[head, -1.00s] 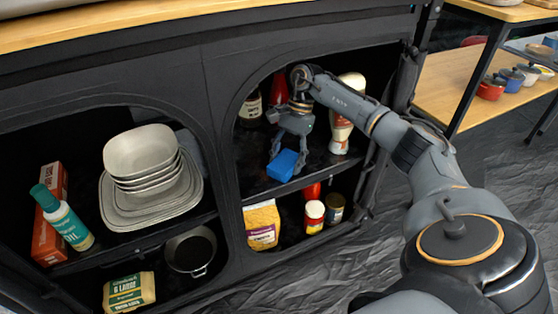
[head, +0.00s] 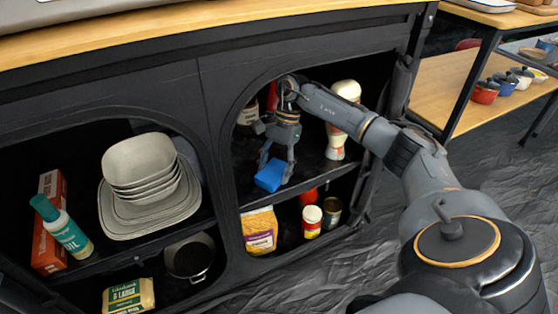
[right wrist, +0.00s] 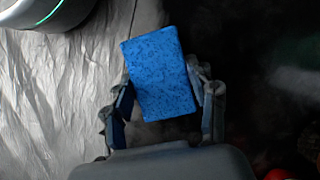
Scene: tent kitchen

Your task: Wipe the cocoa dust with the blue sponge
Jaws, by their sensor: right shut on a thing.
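The blue sponge (head: 270,176) is held in my right gripper (head: 276,166) inside the right cabinet opening, at the front left part of its upper shelf. In the right wrist view the sponge (right wrist: 160,75) is a speckled blue block, slightly tilted, with the fingers of the right gripper (right wrist: 162,105) closed on its two sides. I cannot tell whether the sponge touches the shelf. No cocoa dust can be made out on the dark upper shelf (head: 310,168). My left gripper is not in view.
A white-and-brown bottle (head: 337,143) stands right of the gripper, and a dark bottle (head: 249,113) stands behind it. Below are a yellow bag (head: 260,231) and jars (head: 312,220). The left opening holds stacked bowls (head: 140,162), plates and a green-capped bottle (head: 64,228).

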